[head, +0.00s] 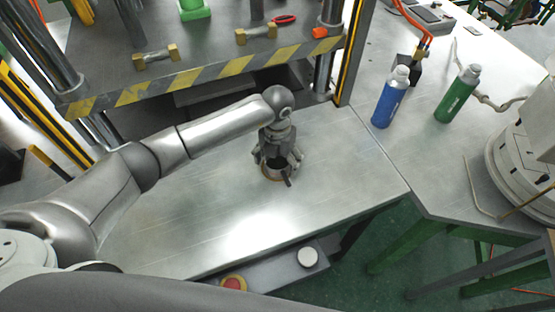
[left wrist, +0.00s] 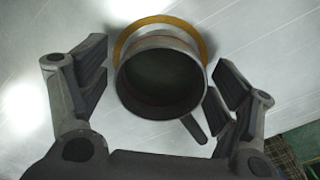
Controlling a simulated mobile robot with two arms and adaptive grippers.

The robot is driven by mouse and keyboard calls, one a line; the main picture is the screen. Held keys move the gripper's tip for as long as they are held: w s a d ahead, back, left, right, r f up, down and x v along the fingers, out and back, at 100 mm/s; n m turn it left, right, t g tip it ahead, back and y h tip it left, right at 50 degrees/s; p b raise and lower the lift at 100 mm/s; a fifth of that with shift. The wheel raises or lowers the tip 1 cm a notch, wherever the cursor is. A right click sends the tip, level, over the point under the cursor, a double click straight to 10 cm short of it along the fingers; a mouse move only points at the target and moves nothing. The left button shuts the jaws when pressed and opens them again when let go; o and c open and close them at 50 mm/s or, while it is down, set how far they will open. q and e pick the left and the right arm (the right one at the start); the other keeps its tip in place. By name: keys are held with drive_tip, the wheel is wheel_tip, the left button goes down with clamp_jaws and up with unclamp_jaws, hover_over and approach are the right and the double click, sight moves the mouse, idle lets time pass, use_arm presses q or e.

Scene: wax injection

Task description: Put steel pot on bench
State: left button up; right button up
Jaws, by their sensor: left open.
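The steel pot (left wrist: 160,112) is a small round metal cup with a dark inside and a short handle (left wrist: 194,129) at its lower right. It stands upright on a thin tan ring (left wrist: 205,40) on the metal bench (head: 330,150). In the head view the pot (head: 273,176) is partly covered by my left gripper (head: 280,166). In the left wrist view my left gripper (left wrist: 160,82) is open, with one finger on each side of the pot and visible gaps between. My right gripper is in neither view.
A press with a yellow-black striped edge (head: 205,78) stands behind the bench. Blue (head: 391,97) and green (head: 457,95) bottles stand on the table at right. A red button (head: 233,284) sits on the front panel. The bench right of the pot is clear.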

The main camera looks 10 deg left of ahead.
sight(277, 167)
use_arm(q)
drive_tip(key=shift+w+r+b, duration=0.1)
drive_tip(key=shift+r+b, duration=0.25)
drive_tip(key=shift+r, duration=0.2)
wheel_tip(277, 167, up, 11)
drive_tip(key=b, duration=0.3)
